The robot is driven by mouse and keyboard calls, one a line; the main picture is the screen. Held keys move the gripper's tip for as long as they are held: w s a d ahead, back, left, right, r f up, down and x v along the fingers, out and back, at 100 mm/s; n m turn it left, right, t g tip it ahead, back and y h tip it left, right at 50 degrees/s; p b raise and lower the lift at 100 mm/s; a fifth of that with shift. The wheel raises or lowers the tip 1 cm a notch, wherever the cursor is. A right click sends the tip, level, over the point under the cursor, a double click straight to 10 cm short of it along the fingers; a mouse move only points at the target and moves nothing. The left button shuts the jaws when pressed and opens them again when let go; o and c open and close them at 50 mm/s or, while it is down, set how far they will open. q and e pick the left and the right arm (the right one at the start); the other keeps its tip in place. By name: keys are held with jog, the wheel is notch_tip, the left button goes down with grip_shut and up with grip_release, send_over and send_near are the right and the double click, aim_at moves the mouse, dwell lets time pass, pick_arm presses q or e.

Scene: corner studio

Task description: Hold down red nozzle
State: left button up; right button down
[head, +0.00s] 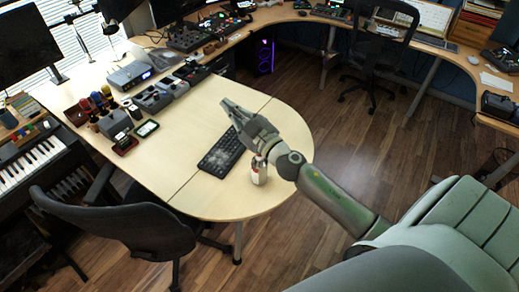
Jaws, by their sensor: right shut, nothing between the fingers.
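A small white can with some red on it (259,176) stands upright on the light wood table (205,193), near its rounded front end. Its top is partly covered by my right arm, and I cannot make out a red nozzle clearly. My right gripper (229,106) reaches in from the lower right and points to the upper left. It is shut and empty, above the table beyond the can. The wrist part of the arm passes in front of the can; I cannot tell whether they touch. My left gripper is not in view.
A black keyboard (222,153) lies left of the can. Several small devices (113,123) and a silver box (130,76) stand farther back on the table. An office chair (118,226) is at the table's left front. The table's front end is mostly clear.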

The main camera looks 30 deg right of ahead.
jog(key=w+f+n+g+y, duration=0.4)
jog(key=f+n+g+y, duration=0.15)
jog(key=n+g, duration=0.2)
jog(key=s+d+f+g+h, duration=0.2)
jog(key=d+f+g+h, duration=0.1)
jog(key=d+f, duration=0.4)
jog(key=d+g, duration=0.1)
jog(key=d, duration=0.1)
jog(key=shift+d, duration=0.4)
jog(key=shift+f+g, duration=0.1)
jog(key=shift+g, duration=0.15)
notch_tip(320, 180, down, 6)
jog(key=b, duration=0.7)
jog(key=shift+f, duration=0.15)
jog(key=shift+f+b, duration=0.6)
jog(key=shift+f, duration=0.6)
jog(key=shift+f, duration=0.2)
